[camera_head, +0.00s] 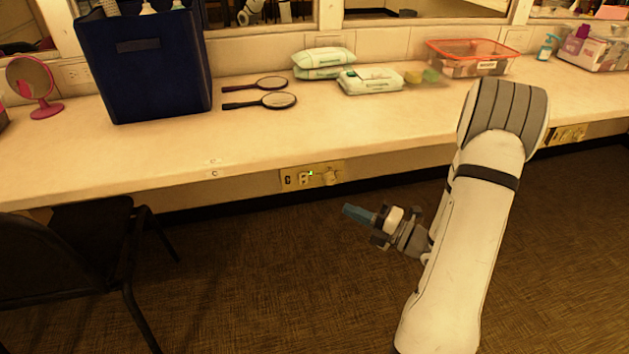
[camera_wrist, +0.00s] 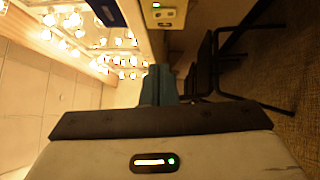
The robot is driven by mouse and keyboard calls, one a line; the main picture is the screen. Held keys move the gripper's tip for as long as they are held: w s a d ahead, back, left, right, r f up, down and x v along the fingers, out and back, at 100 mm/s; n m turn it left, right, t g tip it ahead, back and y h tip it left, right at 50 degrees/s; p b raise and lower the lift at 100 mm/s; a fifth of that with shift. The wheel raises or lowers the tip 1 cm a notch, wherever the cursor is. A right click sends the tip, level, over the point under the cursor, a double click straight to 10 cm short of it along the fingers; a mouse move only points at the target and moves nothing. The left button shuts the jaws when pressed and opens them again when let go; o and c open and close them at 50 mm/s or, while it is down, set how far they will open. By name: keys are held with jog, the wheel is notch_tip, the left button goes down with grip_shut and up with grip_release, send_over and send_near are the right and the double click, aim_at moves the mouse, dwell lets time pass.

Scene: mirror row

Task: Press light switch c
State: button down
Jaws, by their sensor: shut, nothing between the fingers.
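A beige switch panel (camera_head: 317,183) sits on the wall strip under the counter's front edge. It carries a small green light, a dark slot at left and pale fittings; I cannot tell which part is light switch c. The panel also shows at the top of the wrist view (camera_wrist: 164,17). My gripper (camera_head: 347,211) is shut and empty, with blue fingers pointing left. In the head view it appears below and right of the panel, apart from it. In the wrist view my gripper's fingers (camera_wrist: 160,82) lie below the panel.
A black chair (camera_head: 80,255) stands at left. The carpet between is clear.

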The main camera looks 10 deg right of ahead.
jog(key=b, duration=0.1)
send_near(300, 177)
jog(key=s+a+x, duration=0.1)
jog(key=x, duration=0.4)
jog(key=shift+w+d, duration=0.2)
jog(key=shift+w, duration=0.55)
jog(key=shift+a, duration=0.1)
